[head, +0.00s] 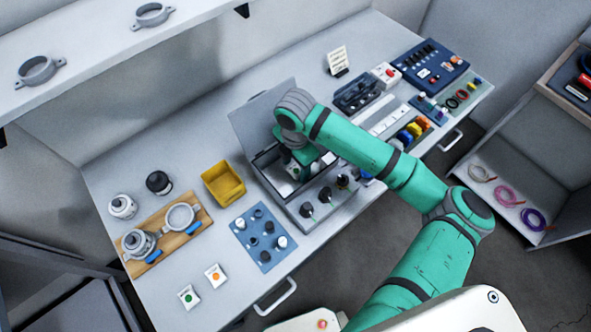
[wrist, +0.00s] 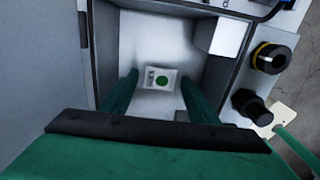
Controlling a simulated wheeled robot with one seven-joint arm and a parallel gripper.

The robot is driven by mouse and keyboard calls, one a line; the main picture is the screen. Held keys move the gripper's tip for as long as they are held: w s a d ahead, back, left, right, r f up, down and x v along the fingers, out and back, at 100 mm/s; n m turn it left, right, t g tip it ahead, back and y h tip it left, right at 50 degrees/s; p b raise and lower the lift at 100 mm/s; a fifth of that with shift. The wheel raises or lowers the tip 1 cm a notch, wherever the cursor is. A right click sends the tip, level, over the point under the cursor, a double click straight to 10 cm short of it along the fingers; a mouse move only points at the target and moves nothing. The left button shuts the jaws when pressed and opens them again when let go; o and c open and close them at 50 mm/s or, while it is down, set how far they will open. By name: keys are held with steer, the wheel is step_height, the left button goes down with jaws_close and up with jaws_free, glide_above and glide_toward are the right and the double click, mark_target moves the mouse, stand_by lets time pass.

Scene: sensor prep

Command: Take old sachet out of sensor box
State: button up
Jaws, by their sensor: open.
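The sensor box (head: 262,192) stands on the bench with its grey lid raised at the back. A small white sachet (wrist: 148,78) with a green dot lies on the floor of the box in the wrist view. My gripper (wrist: 160,76) is open and points down into the box, one green finger on each side of the sachet in the picture. I cannot tell how far the fingertips are above it. In the head view my gripper (head: 297,168) partly hides the box's inside.
Dark round fittings (head: 307,210) line the box's front side. A yellow bin (head: 223,182) and a blue mat (head: 263,238) with small parts lie to the left. Two more sachets, green-dotted (head: 188,297) and orange-dotted (head: 215,276), lie near the front. Bare bench surrounds them.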

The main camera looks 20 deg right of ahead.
steer(key=shift+w, duration=0.1)
steer(key=c, duration=1.1)
